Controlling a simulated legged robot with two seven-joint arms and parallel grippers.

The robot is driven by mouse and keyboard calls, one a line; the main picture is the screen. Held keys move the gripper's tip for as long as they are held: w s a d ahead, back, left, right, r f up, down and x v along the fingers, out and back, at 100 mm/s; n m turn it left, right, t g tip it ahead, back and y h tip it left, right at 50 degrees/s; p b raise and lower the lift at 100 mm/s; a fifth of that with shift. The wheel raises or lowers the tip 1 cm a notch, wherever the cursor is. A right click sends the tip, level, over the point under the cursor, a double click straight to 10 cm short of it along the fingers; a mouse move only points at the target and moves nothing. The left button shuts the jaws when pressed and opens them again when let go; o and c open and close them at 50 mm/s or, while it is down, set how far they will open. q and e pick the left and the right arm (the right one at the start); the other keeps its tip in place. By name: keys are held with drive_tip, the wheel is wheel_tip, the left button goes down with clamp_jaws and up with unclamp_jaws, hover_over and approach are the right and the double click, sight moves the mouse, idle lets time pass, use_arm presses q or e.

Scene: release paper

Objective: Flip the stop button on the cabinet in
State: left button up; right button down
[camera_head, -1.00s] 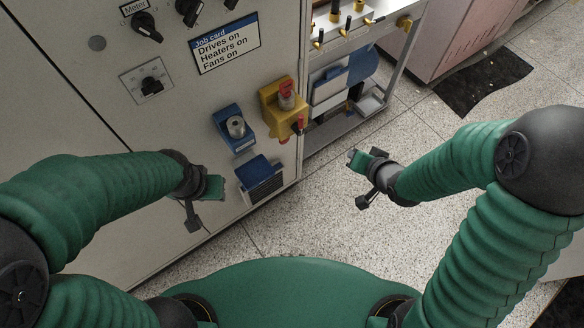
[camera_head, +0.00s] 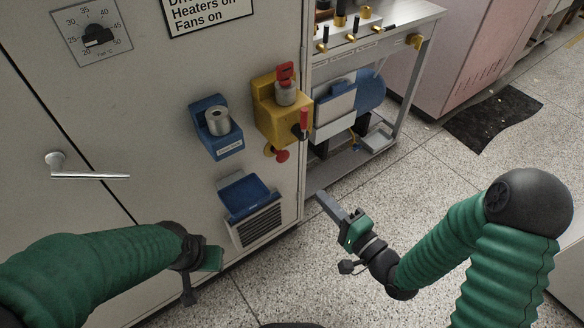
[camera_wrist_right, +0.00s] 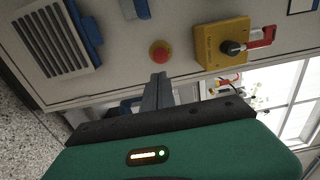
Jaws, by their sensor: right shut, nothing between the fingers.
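The red stop button (camera_head: 281,155) sits on a yellow base low on the cabinet front (camera_head: 150,130), just below a yellow box. In the right wrist view the round red button (camera_wrist_right: 160,51) is just beyond my fingertips, with a gap in the picture. My right gripper (camera_head: 323,201) is shut and empty, pointing toward the cabinet, right of and below the button; its fingers also show in the wrist view (camera_wrist_right: 158,82). My left gripper (camera_head: 206,264) hangs low in front of the cabinet; its fingers do not show clearly.
The yellow box (camera_head: 268,112) carries a red padlock-like piece and a red lever. A blue holder (camera_head: 226,146) with a metal roll and a blue tray above a vent (camera_head: 258,232) are left of it. A metal cart (camera_head: 400,100) stands right of the cabinet. Speckled floor is open ahead.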

sight(285, 158)
drive_tip(key=b+x, duration=0.6)
drive_tip(key=x, duration=0.7)
drive_tip(key=shift+w+a+f+b, duration=0.1)
drive_tip(key=shift+w+a+b, duration=0.05)
drive_tip(key=shift+b, duration=0.15)
drive_tip(key=shift+w+a, duration=0.1)
drive_tip(key=shift+w+a+r+p, duration=0.25)
drive_tip(key=shift+w+r+p, duration=0.15)
drive_tip(key=shift+p, duration=0.25)
drive_tip(key=shift+w+a+p, duration=0.25)
drive_tip(key=shift+w+p, duration=0.05)
drive_tip(key=shift+p, duration=0.05)
drive_tip(key=shift+d+f, duration=0.1)
drive_tip(key=shift+f, duration=0.05)
